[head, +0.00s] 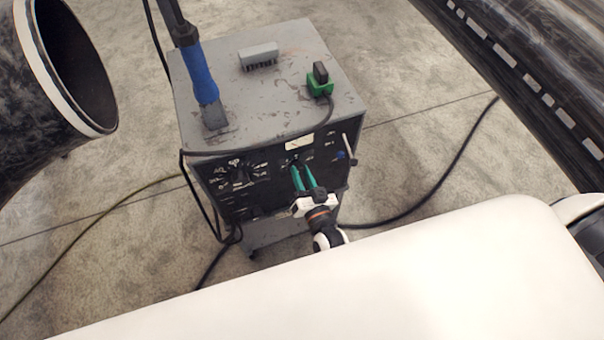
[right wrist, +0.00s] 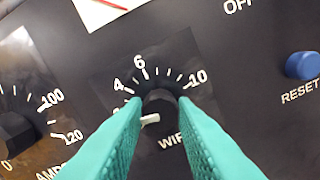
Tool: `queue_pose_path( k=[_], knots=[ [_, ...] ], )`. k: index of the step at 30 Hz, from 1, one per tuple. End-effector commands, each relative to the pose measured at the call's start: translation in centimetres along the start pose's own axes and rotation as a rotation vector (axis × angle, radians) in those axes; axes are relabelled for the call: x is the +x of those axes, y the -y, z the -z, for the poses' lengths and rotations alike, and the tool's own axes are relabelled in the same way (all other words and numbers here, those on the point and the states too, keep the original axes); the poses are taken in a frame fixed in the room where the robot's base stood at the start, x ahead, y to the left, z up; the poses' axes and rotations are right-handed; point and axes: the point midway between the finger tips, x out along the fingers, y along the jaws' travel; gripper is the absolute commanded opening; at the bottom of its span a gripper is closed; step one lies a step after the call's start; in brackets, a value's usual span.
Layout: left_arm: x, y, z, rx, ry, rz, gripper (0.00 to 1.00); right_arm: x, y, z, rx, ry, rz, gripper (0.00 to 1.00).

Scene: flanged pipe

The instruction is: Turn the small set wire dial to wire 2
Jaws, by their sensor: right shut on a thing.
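The small wire dial (right wrist: 160,96) is a dark round knob with white tick marks, on the black front panel of the grey machine (head: 290,95). Its scale shows 4, 6 and 10; the numeral below 4 is mostly hidden by a finger. A white pointer mark (right wrist: 150,119) on the knob's lower left points left and slightly down, toward the low end. My right gripper (head: 303,167), with teal fingers, is shut on the knob, one finger on each side. The fingers hide parts of the scale and the label. My left gripper is not in view.
An amps dial (right wrist: 14,135) is left of the knob, and a blue reset button (right wrist: 303,66) is to the right. A large dial (head: 238,174) is on the panel's left. A blue-handled tool (head: 202,75) stands on the machine top. Cables lie on the floor; large pipes flank the machine.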

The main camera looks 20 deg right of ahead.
Motion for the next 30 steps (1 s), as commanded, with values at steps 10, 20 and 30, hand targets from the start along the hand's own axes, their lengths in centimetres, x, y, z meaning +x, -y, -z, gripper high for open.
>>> queue_pose_path(
  k=[10, 20, 30],
  knots=[
    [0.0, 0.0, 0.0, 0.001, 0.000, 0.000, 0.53, -0.1, 0.0, 0.1, 0.002, -0.003, 0.001, 0.46],
    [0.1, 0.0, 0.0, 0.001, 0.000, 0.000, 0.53, -0.9, 0.1, 0.2, 0.002, -0.003, 0.001, 0.46],
    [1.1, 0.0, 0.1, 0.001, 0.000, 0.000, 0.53, -7.7, 0.1, 0.3, 0.001, -0.005, 0.001, 0.46]
  ],
)
